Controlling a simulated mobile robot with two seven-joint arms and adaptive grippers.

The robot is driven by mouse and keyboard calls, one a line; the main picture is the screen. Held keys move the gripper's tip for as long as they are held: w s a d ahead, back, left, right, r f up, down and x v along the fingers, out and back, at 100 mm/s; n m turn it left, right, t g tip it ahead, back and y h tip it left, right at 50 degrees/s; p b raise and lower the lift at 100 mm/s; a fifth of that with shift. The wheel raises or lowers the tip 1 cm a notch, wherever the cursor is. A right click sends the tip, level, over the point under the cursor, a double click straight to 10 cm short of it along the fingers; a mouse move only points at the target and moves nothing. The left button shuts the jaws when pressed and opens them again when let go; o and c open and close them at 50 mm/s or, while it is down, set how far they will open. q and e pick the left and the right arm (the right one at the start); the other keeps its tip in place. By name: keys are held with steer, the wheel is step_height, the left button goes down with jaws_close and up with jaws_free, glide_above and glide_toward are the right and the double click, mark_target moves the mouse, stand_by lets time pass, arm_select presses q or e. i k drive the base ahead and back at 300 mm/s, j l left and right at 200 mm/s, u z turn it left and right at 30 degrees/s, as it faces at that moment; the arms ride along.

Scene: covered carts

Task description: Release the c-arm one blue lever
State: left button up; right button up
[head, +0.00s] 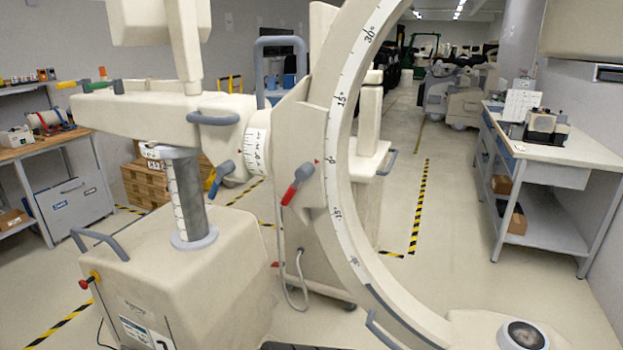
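The c-arm (337,130) stands close in front of me, a cream machine with a large curved arc marked with a degree scale. A lever with a blue grip (219,176) sits under its horizontal arm, left of the round scaled joint (256,150), and slants down to the left. A second lever (297,184), grey-blue at the top and red below, sits on the arc's carrier and slants down to the left. Green and yellow levers (92,86) lie on top of the horizontal arm's left end. Neither of my grippers shows.
The cart body (185,270) fills the lower left, with a grey handle (98,240) and a red knob. A workbench (555,150) stands at right, and another bench (50,145) at left. Open floor (470,270) lies right of the arc, with striped tape.

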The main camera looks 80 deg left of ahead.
mark_target(227, 167)
steer(key=u, duration=3.25)
